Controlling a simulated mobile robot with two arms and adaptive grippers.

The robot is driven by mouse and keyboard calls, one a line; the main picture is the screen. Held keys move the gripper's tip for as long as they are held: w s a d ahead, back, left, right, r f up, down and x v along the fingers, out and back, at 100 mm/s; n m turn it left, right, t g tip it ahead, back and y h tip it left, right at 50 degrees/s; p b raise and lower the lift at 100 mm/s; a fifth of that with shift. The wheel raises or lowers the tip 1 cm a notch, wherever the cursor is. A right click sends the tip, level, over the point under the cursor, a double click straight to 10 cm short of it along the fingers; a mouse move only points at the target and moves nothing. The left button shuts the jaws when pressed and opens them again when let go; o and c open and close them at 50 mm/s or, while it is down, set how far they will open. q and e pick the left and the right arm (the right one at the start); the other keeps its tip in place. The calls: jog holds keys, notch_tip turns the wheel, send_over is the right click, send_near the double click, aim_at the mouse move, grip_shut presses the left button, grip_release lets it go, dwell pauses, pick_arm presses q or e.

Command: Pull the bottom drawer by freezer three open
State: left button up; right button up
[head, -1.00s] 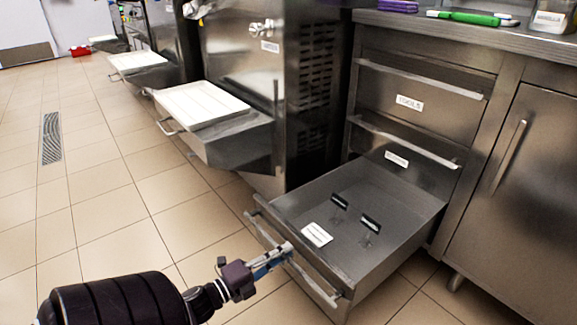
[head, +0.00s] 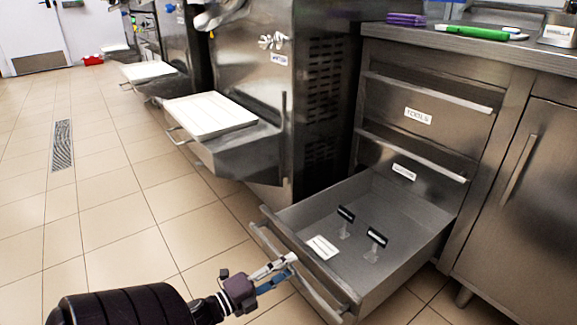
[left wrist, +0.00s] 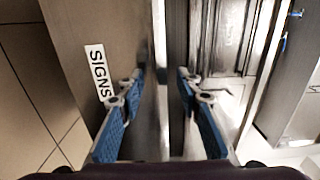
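The bottom drawer (head: 400,255) under the counter stands pulled well out. It holds two small dark signs on clear stands (head: 345,214) and a white card (head: 322,247). A bar handle (head: 322,301) runs along its front. My left gripper (head: 284,266) is at this handle, its fingers spread. In the left wrist view the gripper (left wrist: 155,88) shows its two blue-padded fingers wide apart, with the handle bar (left wrist: 160,55) in the gap. The drawer front there bears a label reading SIGNS (left wrist: 98,72). My right gripper is out of view.
Two closed drawers (head: 440,100) sit above, the upper labelled TOOLS. A closed cabinet door (head: 525,190) is to the right. A freezer with a white tray (head: 208,115) juts out at left. The tiled floor (head: 110,220) at left is clear.

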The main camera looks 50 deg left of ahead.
pick_arm(q)
jog(key=s, duration=1.1)
jog(key=shift+s+a, duration=0.15)
jog(key=shift+a, duration=0.3)
